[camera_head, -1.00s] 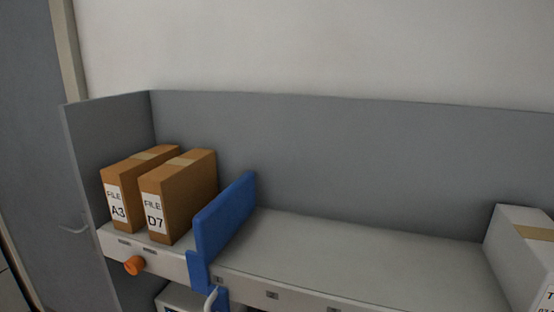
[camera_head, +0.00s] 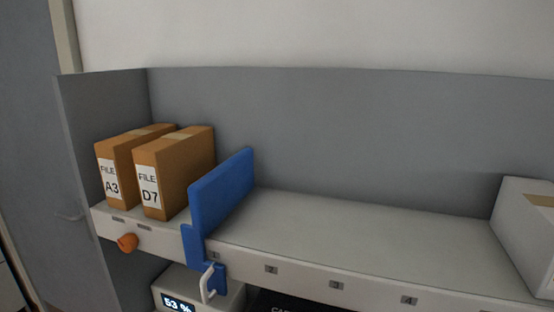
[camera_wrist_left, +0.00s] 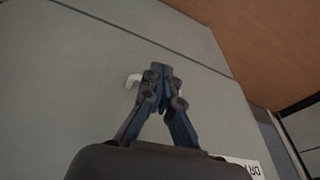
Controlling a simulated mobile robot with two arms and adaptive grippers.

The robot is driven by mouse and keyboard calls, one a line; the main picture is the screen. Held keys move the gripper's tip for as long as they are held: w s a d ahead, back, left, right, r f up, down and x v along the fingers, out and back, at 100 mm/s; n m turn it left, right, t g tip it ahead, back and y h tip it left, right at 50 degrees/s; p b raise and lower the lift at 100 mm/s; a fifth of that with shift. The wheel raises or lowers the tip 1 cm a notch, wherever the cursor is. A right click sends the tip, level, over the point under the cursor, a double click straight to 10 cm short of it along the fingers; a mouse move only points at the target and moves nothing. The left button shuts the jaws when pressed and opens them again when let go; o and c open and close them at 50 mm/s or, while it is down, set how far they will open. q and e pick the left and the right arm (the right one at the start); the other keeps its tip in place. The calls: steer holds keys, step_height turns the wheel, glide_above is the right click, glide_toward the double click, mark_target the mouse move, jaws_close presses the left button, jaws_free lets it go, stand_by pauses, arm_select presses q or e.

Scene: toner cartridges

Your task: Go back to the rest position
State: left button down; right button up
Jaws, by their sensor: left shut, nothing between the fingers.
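My left gripper (camera_wrist_left: 160,88) shows in the left wrist view with its fingertips together and nothing between them. Behind it is a pale grey panel with a small white hook-shaped handle (camera_wrist_left: 133,80) just left of the fingertips; I cannot tell whether they touch. Neither gripper shows in the head view, and my right gripper is in no view.
In the head view, two brown file boxes, A3 (camera_head: 113,181) and D7 (camera_head: 150,190), stand on a shelf (camera_head: 340,232) left of a blue divider (camera_head: 222,190). A white box (camera_head: 522,225) stands at the right. The shelf between is clear. An orange knob (camera_head: 127,242) projects in front.

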arm_select(q)
steer(key=s+a+f+b, duration=0.1)
steer(key=s+f+b, duration=0.1)
steer(key=s+f, duration=0.4)
steer(key=s+a+f+g+b, duration=0.1)
steer(key=s+f+b, duration=0.2)
steer(key=f, duration=1)
steer(key=s+a+f+b, duration=0.1)
steer(key=s+f+b, duration=0.1)
steer(key=s+f, duration=0.7)
steer(key=shift+s+f+g, duration=0.2)
steer(key=shift+f+g, duration=0.1)
steer(key=shift+f, duration=0.2)
